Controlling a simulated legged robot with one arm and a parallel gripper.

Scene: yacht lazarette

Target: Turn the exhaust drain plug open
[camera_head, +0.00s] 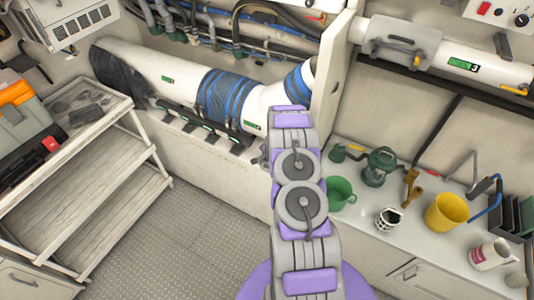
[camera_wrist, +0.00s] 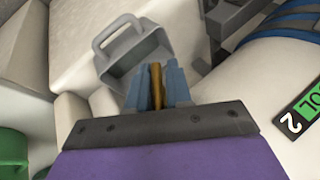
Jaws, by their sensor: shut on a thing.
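In the wrist view my gripper (camera_wrist: 156,84) has its two blue fingers shut on a narrow brass-brown piece (camera_wrist: 156,86). It may be the exhaust drain plug's handle, but too little of it shows to be sure. A grey open tray with a loop handle (camera_wrist: 112,34) lies just beyond the fingertips. The white exhaust pipe with a green label marked 2 (camera_wrist: 306,118) is to the right. In the head view this white pipe (camera_head: 160,65) with blue banded hose (camera_head: 228,97) runs along the wall. My arm hides the fingers and the plug there.
A counter at the right holds a green mug (camera_head: 341,193), a green lantern (camera_head: 380,166), a white-and-black cup (camera_head: 388,218) and a yellow bucket (camera_head: 446,211). The floor (camera_head: 190,235) between is clear.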

